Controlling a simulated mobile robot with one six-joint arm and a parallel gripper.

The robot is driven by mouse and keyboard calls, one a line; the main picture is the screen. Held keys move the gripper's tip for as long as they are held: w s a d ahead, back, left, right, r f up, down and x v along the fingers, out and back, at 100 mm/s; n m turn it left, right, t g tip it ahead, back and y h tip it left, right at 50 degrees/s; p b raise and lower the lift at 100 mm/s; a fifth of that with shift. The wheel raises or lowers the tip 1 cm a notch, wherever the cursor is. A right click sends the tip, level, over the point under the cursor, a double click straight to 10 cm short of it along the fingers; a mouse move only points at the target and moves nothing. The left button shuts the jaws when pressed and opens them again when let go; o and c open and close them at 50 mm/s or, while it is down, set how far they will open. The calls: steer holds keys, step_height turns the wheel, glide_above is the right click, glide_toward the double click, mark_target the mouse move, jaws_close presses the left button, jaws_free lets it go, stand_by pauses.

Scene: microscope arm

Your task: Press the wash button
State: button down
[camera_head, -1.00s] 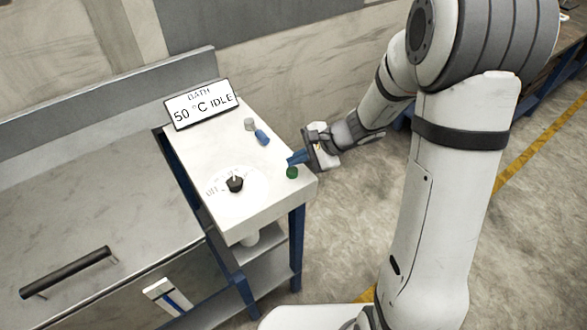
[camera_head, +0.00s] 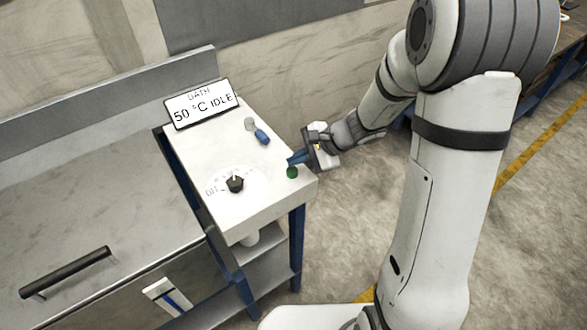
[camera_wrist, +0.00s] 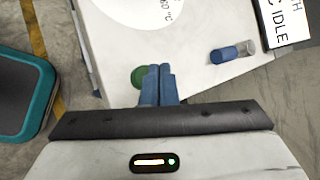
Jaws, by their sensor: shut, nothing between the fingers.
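A round green button (camera_head: 291,173) sits near the right corner of the white bench top (camera_head: 222,150); I see no label on it. It also shows in the wrist view (camera_wrist: 139,76), partly hidden behind my fingers. My gripper (camera_head: 290,160) is shut and empty, its blue fingertips close together. In the wrist view the fingertips (camera_wrist: 160,70) lie just right of the button's middle and overlap its edge. I cannot tell whether they touch it. A display (camera_head: 201,104) at the back of the bench reads "BATH 50 °C IDLE".
A black knob (camera_head: 235,184) on a white dial stands left of the button. A small blue and clear cylinder (camera_head: 261,137) lies behind it, also in the wrist view (camera_wrist: 223,54). A steel counter (camera_head: 90,210) with a black handle (camera_head: 65,272) is at left. Open floor lies right.

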mark_target(297, 170)
steer(key=shift+s+f+b, duration=0.1)
steer(key=shift+f+b, duration=0.3)
steer(key=shift+b, duration=0.15)
steer(key=shift+f+b, duration=0.5)
steer(key=shift+b, duration=0.05)
stand_by(0.6)
steer(key=shift+r, duration=0.15)
steer(key=shift+r+p, duration=0.6)
steer(key=shift+r, duration=0.2)
steer(key=shift+r+p, duration=1.65)
steer(key=shift+r, duration=0.85)
